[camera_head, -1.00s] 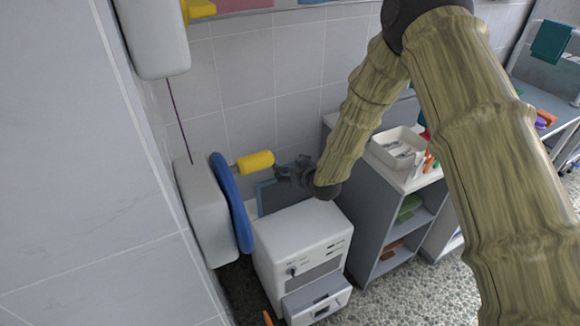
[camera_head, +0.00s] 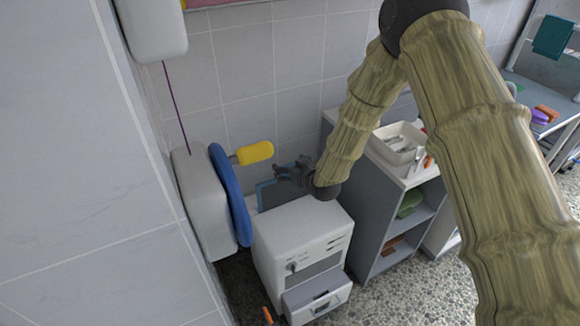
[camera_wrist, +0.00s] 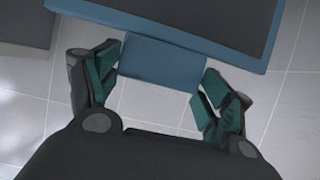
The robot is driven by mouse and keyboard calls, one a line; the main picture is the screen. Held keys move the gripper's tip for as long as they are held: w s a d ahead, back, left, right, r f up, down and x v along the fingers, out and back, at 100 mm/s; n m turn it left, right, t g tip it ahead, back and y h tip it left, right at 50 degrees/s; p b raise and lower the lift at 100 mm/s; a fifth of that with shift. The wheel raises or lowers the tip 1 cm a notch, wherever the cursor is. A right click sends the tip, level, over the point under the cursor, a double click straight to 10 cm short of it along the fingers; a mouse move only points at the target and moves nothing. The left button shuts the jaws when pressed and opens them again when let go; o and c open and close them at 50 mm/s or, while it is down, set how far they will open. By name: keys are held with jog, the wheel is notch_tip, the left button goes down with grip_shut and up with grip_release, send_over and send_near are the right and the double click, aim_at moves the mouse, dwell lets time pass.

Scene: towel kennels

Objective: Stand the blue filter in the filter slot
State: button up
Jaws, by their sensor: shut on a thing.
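The blue filter (camera_wrist: 235,62) is a blue frame around a dark panel, with a blue tab on its near edge. In the wrist view my gripper (camera_wrist: 163,75) has its fingers on both sides of the tab. In the head view my gripper (camera_head: 284,174) is above the rear of a white machine (camera_head: 300,225). The filter also shows there below the fingers (camera_head: 266,194), at the machine's back edge, partly hidden by the machine and gripper. I cannot make out the filter slot, nor tell whether the filter touches the machine.
A blue disc (camera_head: 230,194) and a yellow handle (camera_head: 255,153) on the grey wall unit (camera_head: 203,205) are close to the left of my gripper. The tiled wall is behind. A grey cabinet (camera_head: 364,215) bearing a white tray (camera_head: 399,151) stands to the right.

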jog(key=b, duration=0.3)
send_over(289, 194)
jog(key=shift+s+d+f, duration=0.15)
jog(key=shift+f, duration=1.3)
jog(key=shift+s+d+f, duration=0.1)
jog(key=shift+d+f, duration=0.05)
jog(key=shift+f, duration=1.45)
jog(key=shift+f+b, duration=2.05)
jog(key=shift+f, duration=1.7)
jog(key=o, duration=1.3)
jog(key=shift+s, duration=0.1)
